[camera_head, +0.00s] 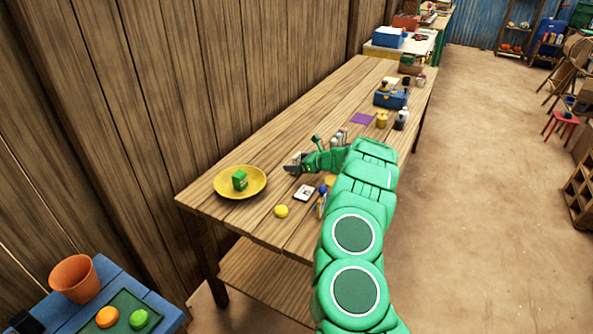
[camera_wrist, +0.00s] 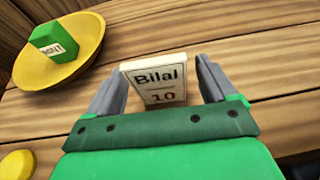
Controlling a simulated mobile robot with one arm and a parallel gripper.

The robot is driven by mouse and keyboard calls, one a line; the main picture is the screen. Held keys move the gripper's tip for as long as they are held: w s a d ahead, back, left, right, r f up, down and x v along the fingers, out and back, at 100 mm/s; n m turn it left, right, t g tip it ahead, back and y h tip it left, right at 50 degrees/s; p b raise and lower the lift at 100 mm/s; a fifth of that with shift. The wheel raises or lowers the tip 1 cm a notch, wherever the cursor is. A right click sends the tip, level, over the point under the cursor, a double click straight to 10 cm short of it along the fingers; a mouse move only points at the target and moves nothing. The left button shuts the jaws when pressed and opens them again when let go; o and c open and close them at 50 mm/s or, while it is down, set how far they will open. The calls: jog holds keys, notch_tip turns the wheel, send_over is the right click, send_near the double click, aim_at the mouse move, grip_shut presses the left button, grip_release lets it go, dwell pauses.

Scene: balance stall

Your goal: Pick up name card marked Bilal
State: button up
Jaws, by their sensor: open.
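The name card marked Bilal (camera_wrist: 158,82) is off-white with dark lettering "Bilal" and a "10" below. In the wrist view it stands between the two fingers of my gripper (camera_wrist: 157,85), with a visible gap on each side. My gripper is open. In the head view my gripper (camera_head: 293,167) is over the wooden table, right of the yellow plate.
A yellow plate (camera_head: 222,190) holding a green block (camera_head: 240,180) is left of my gripper.

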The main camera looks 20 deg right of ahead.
jog(key=c, duration=1.1)
jog(key=shift+o, duration=0.2)
